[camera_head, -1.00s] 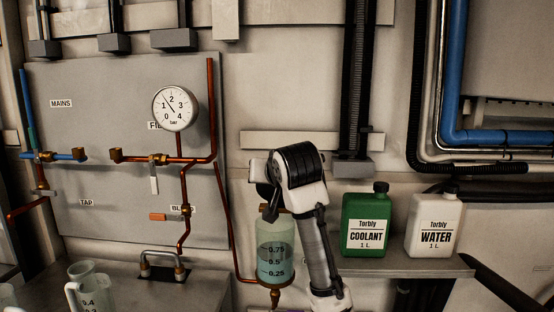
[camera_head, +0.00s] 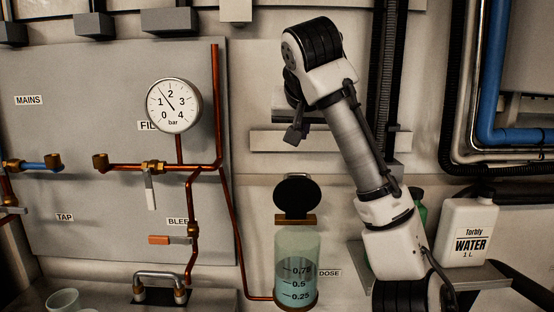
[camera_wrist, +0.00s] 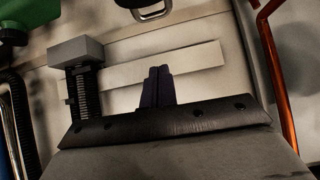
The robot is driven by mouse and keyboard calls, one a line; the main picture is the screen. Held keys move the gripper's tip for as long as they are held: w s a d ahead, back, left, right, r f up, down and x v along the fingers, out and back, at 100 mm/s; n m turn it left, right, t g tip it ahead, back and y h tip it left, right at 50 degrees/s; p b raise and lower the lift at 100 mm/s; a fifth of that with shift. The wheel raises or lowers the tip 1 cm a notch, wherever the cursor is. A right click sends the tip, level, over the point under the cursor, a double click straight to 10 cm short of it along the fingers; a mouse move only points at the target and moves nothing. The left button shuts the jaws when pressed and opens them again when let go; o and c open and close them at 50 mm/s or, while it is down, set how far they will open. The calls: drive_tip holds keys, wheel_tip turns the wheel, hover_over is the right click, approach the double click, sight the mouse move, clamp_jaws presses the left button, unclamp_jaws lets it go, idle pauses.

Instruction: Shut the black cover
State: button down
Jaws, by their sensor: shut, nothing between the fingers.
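The round black cover (camera_head: 297,196) stands open and upright on a brass-coloured rim (camera_head: 296,219) at the top of the clear dose vessel (camera_head: 297,255) in the head view. The vessel holds bluish liquid around its lower marks. My gripper (camera_head: 293,134) is above the cover, apart from it, pointing down with the fingers closed and empty. In the wrist view, the closed dark fingertips (camera_wrist: 158,72) show in front of the pale wall.
A white water jug (camera_head: 468,232) stands on the shelf (camera_head: 490,275) at right. My arm mostly hides the green coolant jug (camera_head: 421,214). A copper pipe (camera_head: 233,225) runs left of the vessel, below the gauge (camera_head: 173,106). The wall around the cover is clear.

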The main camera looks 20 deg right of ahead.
sight(296, 194)
drive_tip(key=p+x, duration=0.2)
drive_tip(key=x, duration=0.8)
drive_tip(key=shift+w+r+p, duration=0.1)
drive_tip(key=shift+w+p, duration=0.05)
drive_tip(key=shift+p, duration=0.25)
drive_tip(key=s, duration=0.1)
drive_tip(key=s+a+f, duration=0.1)
drive_tip(key=shift+s+f, duration=0.15)
drive_tip(key=shift+s, duration=0.1)
drive_tip(key=shift+s+a+f, duration=0.15)
drive_tip(key=shift+s+f, duration=0.15)
drive_tip(key=shift+f, duration=0.1)
